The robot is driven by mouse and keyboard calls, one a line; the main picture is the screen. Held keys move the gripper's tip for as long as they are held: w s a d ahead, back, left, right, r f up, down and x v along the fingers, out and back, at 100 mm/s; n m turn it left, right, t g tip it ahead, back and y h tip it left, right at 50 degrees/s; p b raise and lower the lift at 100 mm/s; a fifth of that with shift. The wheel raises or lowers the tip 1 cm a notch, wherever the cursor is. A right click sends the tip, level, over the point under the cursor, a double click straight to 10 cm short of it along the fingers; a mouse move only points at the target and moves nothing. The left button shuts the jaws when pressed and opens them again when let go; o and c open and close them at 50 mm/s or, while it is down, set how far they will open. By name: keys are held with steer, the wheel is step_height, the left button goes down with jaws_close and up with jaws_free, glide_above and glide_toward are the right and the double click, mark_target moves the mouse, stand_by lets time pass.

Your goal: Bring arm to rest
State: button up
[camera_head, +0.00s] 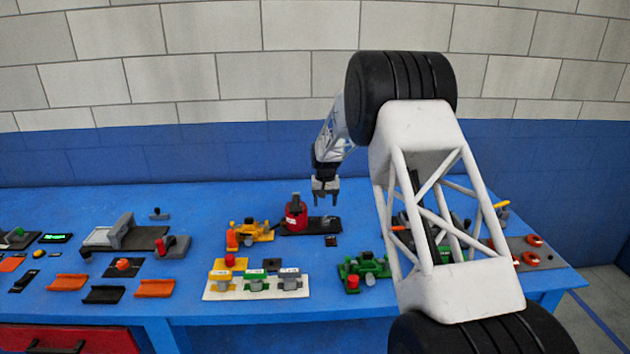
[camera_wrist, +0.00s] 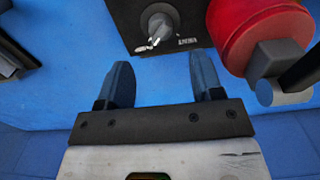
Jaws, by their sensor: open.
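My gripper (camera_head: 325,196) hangs pointing down above the back of the blue table, over the black plate with the red device. In the wrist view my gripper (camera_wrist: 163,82) shows two separated fingers with nothing but blue table between them. The red device (camera_head: 296,212) stands just to the left of the gripper in the head view; in the wrist view the red device (camera_wrist: 262,35) is at the upper right. The black plate (camera_head: 322,226) carries a grey knob (camera_wrist: 158,22), seen ahead of the fingers. My white lattice arm link hides part of the table's right side.
The blue table (camera_head: 200,200) holds several fixtures: a yellow one (camera_head: 250,232), a green one (camera_head: 362,267), a white panel with levers (camera_head: 256,291) and a grey vise-like block (camera_head: 110,232). A red drawer (camera_head: 75,340) is at front left. A brick wall stands behind.

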steer(key=s+d+r, duration=0.2)
steer(key=s+r, duration=0.6)
steer(key=s, duration=0.3)
steer(key=s+d+r+t, duration=0.1)
steer(key=s+d+r, duration=0.1)
steer(key=s+r, duration=0.7)
steer(key=s+d+r, duration=0.1)
steer(key=s+r, duration=0.6)
steer(key=s, duration=0.5)
steer(key=s+d+f, duration=0.1)
steer(key=s, duration=1.7)
steer(key=s+d+f+t, duration=0.1)
steer(key=s+d, duration=0.1)
steer(key=s, duration=1.5)
steer(key=shift+s+f+t, duration=0.15)
steer(key=shift+s+t, duration=0.15)
steer(key=shift+s, duration=0.1)
